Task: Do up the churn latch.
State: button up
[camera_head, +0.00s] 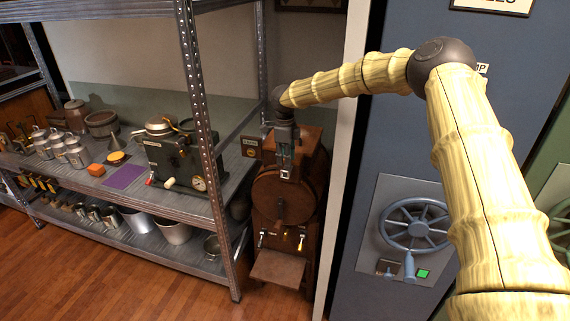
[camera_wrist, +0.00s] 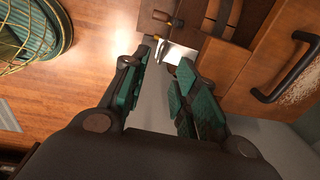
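The churn (camera_head: 268,202) is a brown wooden unit with a round drum front, standing between the metal shelving and the blue panel in the head view. Two small light-coloured levers or fittings show low on its front; I cannot tell which part is the latch. My gripper (camera_head: 287,170) points down at the churn's upper part and hides some of it. In the wrist view my gripper (camera_wrist: 162,68) has its two green-padded fingers apart, with nothing clearly held. Beyond the fingertips are a shiny metal plate (camera_wrist: 176,53) and small handled fittings (camera_wrist: 161,16) on dark wood.
Metal shelving (camera_head: 207,130) stands left, holding cans, pots and a dark machine (camera_head: 178,158). A blue panel with a handwheel (camera_head: 416,222) is at right. The wrist view shows a wire basket (camera_wrist: 30,35) and a black handle (camera_wrist: 287,72) on wood. Wooden floor (camera_head: 150,285) is clear in front.

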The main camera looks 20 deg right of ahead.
aim_at(287, 169)
jog(key=shift+w+f+p, duration=0.2)
jog(key=shift+f+p, duration=0.65)
jog(key=shift+f, duration=1.7)
grip_shut()
